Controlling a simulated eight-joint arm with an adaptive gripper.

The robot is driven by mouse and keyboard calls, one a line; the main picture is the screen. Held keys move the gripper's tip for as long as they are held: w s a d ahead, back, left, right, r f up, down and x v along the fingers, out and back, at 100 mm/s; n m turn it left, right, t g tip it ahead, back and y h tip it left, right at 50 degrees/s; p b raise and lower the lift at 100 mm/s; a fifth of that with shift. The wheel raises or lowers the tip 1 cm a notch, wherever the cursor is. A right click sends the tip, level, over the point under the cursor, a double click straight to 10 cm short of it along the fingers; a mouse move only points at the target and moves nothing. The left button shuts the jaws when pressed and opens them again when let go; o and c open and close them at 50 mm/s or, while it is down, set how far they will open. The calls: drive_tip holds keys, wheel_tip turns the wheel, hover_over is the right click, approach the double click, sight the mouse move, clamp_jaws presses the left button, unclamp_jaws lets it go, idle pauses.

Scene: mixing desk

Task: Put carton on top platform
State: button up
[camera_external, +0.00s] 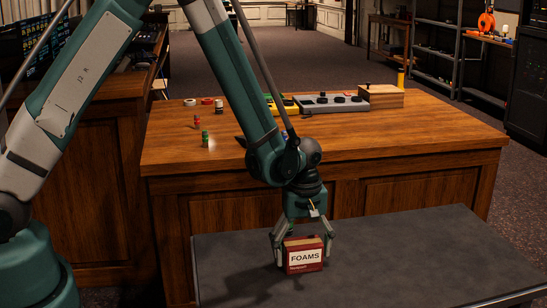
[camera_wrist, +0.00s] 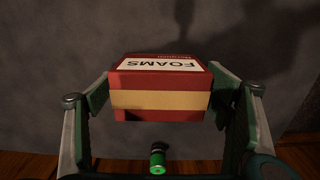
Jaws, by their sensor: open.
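The carton (camera_external: 304,256) is a small red box with a white label reading FOAMS and a tan band. It stands on a dark grey platform (camera_external: 400,260) in front of the wooden desk. My gripper (camera_external: 304,250) is lowered over the carton with one finger on each side. In the wrist view the carton (camera_wrist: 163,92) sits between the fingers of my gripper (camera_wrist: 165,110), which are open. A small gap seems to show at the left finger; contact on the right is hard to tell.
The wooden desk (camera_external: 420,135) behind holds a grey panel with dark knobs (camera_external: 333,103), a wooden box (camera_external: 382,96), a red small item (camera_external: 197,122) and a green one (camera_external: 205,138). The platform is clear to the right of the carton.

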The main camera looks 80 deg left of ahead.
drive_tip(key=shift+r, duration=0.1)
wheel_tip(320, 180, up, 12)
drive_tip(key=p, duration=0.2)
drive_tip(key=shift+p, duration=0.35)
drive_tip(key=shift+r, duration=0.1)
idle(0.9)
drive_tip(key=shift+d+r, duration=0.3)
drive_tip(key=shift+r, duration=0.15)
drive_tip(key=s+d+r+m+t, duration=0.2)
drive_tip(key=s+d+r+m, duration=0.2)
drive_tip(key=d+r, duration=0.5)
drive_tip(key=s+d+r+m+t, duration=0.1)
drive_tip(key=s+d+r+m, duration=0.4)
drive_tip(key=r, duration=0.8)
drive_tip(key=s+d+r+m+t, duration=0.2)
drive_tip(key=s+d+r+m, duration=0.1)
drive_tip(key=s+d, duration=0.3)
drive_tip(key=s+d+r+m+t, duration=0.2)
drive_tip(key=s+d+r+m, duration=0.2)
drive_tip(key=s, duration=0.7)
drive_tip(key=d+m, duration=0.2)
drive_tip(key=d, duration=0.1)
drive_tip(key=shift+r, duration=0.3)
